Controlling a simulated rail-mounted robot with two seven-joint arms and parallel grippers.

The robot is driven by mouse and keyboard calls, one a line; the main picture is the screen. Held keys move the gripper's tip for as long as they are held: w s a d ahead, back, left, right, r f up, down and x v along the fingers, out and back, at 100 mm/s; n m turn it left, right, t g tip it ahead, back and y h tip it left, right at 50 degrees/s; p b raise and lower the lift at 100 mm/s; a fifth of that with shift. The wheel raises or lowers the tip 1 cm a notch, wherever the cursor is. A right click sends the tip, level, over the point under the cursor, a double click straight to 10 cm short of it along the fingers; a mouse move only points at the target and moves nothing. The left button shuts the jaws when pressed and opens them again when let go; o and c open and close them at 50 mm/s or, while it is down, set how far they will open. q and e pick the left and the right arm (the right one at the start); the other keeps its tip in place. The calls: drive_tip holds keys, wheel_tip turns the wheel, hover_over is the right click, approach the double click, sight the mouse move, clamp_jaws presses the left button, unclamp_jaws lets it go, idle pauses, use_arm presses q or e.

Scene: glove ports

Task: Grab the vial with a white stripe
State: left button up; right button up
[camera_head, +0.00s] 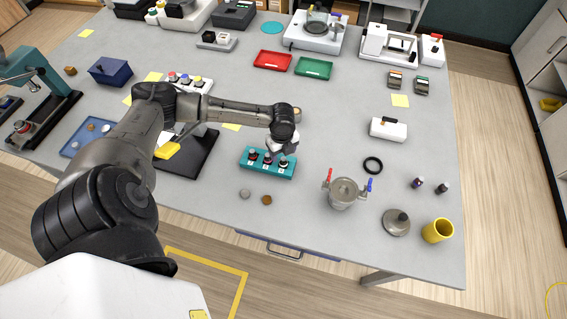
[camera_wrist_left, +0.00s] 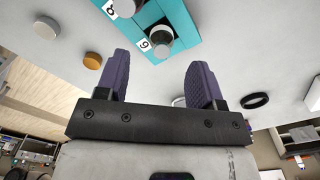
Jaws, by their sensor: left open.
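A teal rack (camera_head: 246,165) holds three dark vials with light caps: a left one (camera_head: 253,154), a middle one (camera_head: 267,158) and a right one (camera_head: 282,163). Two loose dark vials, one purplish (camera_head: 418,183) and one blackish (camera_head: 441,189), stand at the table's right. I cannot make out which vial has a white stripe. My left gripper (camera_head: 284,148) is above the rack's right end, with its fingers hard to see there. In the left wrist view, it is open and empty (camera_wrist_left: 158,68), with a grey-capped vial (camera_wrist_left: 162,35) in the rack (camera_wrist_left: 183,17) beyond the fingertips.
A silver pot (camera_head: 343,194) with red and blue handles stands right of the rack. A grey disc (camera_head: 245,194) and a brown disc (camera_head: 267,200) lie in front. A black ring (camera_head: 373,164), lid (camera_head: 396,222) and yellow cup (camera_head: 438,231) are further right.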

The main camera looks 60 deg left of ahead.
sight(284, 159)
use_arm(q)
drive_tip(key=f, duration=0.4)
drive_tip(key=shift+w+d, duration=0.15)
drive_tip(key=shift+d, duration=0.1)
drive_tip(key=shift+f, duration=0.75)
drive_tip(key=c, duration=1)
